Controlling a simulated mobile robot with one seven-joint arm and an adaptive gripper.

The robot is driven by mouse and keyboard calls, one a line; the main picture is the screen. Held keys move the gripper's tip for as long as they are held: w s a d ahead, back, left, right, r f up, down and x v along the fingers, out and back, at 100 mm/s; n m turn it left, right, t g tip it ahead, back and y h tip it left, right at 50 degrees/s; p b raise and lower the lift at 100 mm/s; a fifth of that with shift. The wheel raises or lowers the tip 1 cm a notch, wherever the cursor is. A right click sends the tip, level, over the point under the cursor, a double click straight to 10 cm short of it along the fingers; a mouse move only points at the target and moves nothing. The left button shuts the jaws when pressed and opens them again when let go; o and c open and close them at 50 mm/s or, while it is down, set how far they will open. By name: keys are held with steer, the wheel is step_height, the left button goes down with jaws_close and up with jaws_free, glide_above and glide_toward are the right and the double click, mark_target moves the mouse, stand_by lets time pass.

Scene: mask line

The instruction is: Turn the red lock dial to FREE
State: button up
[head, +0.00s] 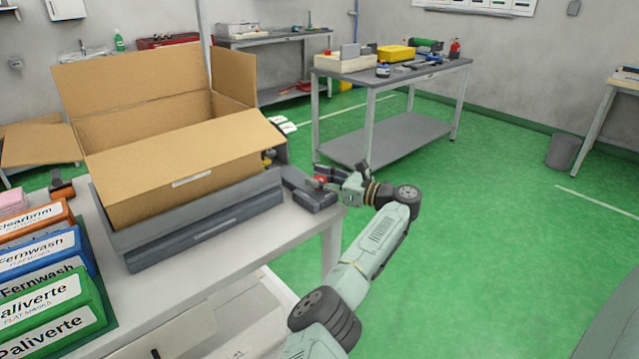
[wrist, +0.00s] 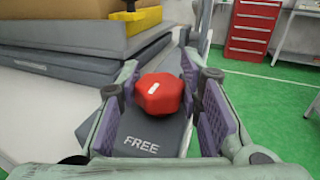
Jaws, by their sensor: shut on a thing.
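The red lock dial (wrist: 160,94) is a faceted knob with a short white mark on its top. It sits on a dark grey housing (wrist: 152,135) with the word FREE printed on the side nearest the wrist camera. The white mark lies crosswise rather than pointing straight at FREE. My gripper (wrist: 172,100) has its purple-padded fingers on either side of the dial, shut on it. In the head view the dial (head: 320,179) is a small red spot at the table's right end, partly hidden by my gripper (head: 328,177).
A large open cardboard box (head: 185,170) rests on grey slabs (head: 205,232) left of the dial. Colored cartons (head: 45,285) stand at the near left of the white table (head: 205,280). Green floor (head: 490,230) is open to the right.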

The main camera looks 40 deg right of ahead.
steer(key=shift+a+f+n+g+y, duration=0.15)
steer(key=shift+n+g+y, duration=0.15)
steer(key=shift+n+y, duration=0.15)
stand_by(0.3)
steer(key=o, duration=1.1)
steer(key=v, duration=1.2)
